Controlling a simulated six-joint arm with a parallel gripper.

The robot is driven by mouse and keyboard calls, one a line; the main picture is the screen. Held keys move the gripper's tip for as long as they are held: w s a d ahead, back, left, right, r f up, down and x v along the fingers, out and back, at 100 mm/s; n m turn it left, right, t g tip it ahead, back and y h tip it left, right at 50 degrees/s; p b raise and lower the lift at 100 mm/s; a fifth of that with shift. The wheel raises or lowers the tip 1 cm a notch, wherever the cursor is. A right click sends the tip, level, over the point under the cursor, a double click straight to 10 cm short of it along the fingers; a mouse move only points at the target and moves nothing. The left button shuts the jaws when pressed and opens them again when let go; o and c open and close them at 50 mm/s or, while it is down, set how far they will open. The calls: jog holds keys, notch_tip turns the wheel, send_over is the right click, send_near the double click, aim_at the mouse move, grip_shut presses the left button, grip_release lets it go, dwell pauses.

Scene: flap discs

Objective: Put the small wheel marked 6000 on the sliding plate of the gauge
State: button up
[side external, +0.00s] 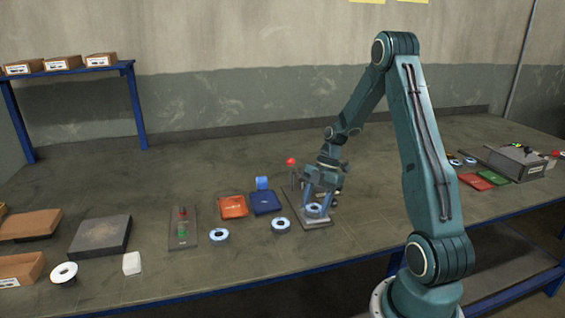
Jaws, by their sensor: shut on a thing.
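My gripper (318,203) points down over the gauge, its fingers shut on a small wheel (314,209) with a blue-white face. The gauge has a grey base plate (319,224) and a red ball knob (291,161) that shows behind my gripper. The wheel is at or just above the plate; I cannot tell whether it touches it. The mark on the wheel is too small to read. My gripper hides part of the gauge, including much of its sliding plate.
Two similar wheels lie on the table, one (281,225) just left of the gauge and one (220,236) farther left. A blue tray (265,203) and an orange tray (233,207) lie left of the gauge. A blue item (262,183) stands behind.

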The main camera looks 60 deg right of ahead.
jog(key=o, duration=1.1)
jog(key=shift+c, duration=0.2)
jog(key=shift+r, duration=0.1)
notch_tip(320, 180, up, 7)
